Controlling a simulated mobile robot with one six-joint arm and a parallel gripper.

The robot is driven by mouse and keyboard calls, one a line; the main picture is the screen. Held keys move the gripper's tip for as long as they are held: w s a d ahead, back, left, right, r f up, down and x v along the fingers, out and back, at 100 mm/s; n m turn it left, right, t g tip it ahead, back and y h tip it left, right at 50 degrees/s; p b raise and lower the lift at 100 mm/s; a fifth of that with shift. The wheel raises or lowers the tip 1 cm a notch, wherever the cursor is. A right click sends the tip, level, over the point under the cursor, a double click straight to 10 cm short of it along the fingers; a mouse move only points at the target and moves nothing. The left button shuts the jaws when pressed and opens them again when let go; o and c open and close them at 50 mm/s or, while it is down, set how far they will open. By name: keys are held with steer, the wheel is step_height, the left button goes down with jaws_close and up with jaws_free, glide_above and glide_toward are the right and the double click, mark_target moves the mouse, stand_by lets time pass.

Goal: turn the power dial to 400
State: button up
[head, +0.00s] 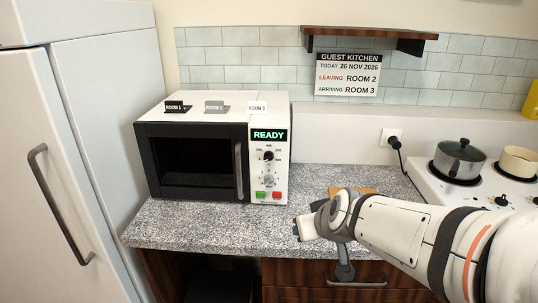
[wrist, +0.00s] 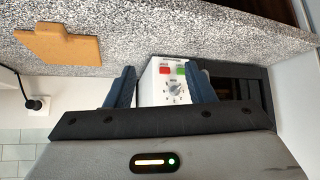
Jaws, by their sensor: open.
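A white microwave (head: 214,112) with a black door stands on the speckled counter. Its panel has a black upper dial (head: 269,156) and a grey lower dial (head: 269,180) above a green and a red button. The dial labels are too small to read surely, so I cannot tell which is the power dial or its setting. My gripper (head: 299,229) is in front of the counter, below and right of the panel, apart from it. In the upside-down wrist view, my open, empty gripper (wrist: 162,86) has the panel's lower dial (wrist: 175,88) between its fingers at a distance.
The green display (head: 269,135) reads READY. Room 1, 2 and 3 tags stand on the microwave. A wooden board (wrist: 60,45) lies on the counter. A stove with a lidded pot (head: 460,158) is at right, a fridge (head: 105,160) at left. Counter before the microwave is clear.

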mark_target(268, 159)
steer(key=w+a+r+t+h, duration=0.1)
steer(key=w+a+t, duration=0.2)
steer(key=w, duration=0.3)
steer(key=w+a+r+n+t+h+b, duration=0.1)
steer(key=w+a+r+t, duration=0.1)
steer(key=w, duration=0.5)
steer(key=w+a+r+n+t+h, duration=0.1)
steer(key=w+a+t, duration=0.3)
steer(key=w, duration=0.3)
steer(key=shift+w+a+r+t+b, duration=0.1)
steer(key=shift+a+t+b, duration=0.1)
steer(key=shift+a, duration=0.2)
steer(key=shift+w+a+r+t+b, duration=0.1)
steer(key=shift+a+t+b, duration=0.1)
steer(key=shift+a, duration=0.15)
steer(key=shift+c, duration=0.6)
